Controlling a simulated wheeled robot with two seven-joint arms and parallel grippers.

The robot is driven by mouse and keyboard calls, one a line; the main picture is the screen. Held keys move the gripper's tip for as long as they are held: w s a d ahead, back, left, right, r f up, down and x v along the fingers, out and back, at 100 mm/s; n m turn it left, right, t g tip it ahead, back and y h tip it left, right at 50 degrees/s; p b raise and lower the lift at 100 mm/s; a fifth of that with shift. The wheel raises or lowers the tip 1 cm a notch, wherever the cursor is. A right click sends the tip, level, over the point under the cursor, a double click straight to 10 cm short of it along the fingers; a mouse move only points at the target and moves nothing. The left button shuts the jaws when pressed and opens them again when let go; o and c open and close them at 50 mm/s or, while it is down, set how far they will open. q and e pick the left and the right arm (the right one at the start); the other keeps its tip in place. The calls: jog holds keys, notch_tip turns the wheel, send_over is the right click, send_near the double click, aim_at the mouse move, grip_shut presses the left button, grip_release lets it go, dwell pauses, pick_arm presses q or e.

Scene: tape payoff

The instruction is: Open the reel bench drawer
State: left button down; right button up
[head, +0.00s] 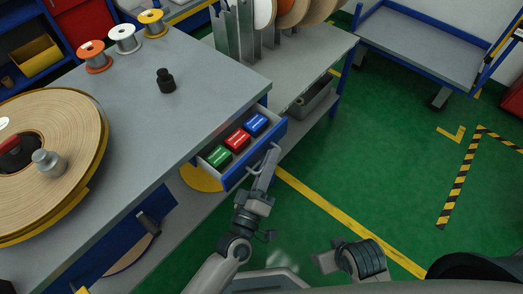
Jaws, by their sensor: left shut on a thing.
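The reel bench (200,92) has a grey top and blue frame. Its drawer (230,181) stands open at the bench's right end, showing a green box (219,156), a red box (238,139) and a blue box (257,123) inside. My left gripper (270,158) is at the drawer's front and is shut on its handle, which the fingers mostly hide. My right arm shows in part at the bottom, but its gripper is not in view.
A large tape reel (75,155) lies on the bench, with small spools (122,38) and a black knob (165,80) behind. A reel rack (305,75) stands beyond. A blue cart (430,45) is at upper right. Green floor (370,150) is clear on the right.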

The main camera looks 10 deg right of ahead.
pick_arm(q)
jog(key=s+d, duration=0.7)
jog(key=shift+s+p, duration=0.3)
jog(key=shift+p, duration=0.15)
pick_arm(e)
jog(key=x, duration=0.3)
jog(key=shift+d, duration=0.1)
pick_arm(q)
jog(key=shift+d, duration=0.1)
jog(key=c, duration=2.2)
grip_release()
jog(key=b+v, duration=0.1)
jog(key=v, duration=1.6)
jog(key=shift+s+f+b, duration=0.1)
jog(key=shift+b, duration=0.25)
pick_arm(e)
jog(key=r, duration=0.1)
jog(key=a+r, duration=0.1)
jog(key=shift+r+t, duration=0.3)
jog(key=shift+r, duration=0.1)
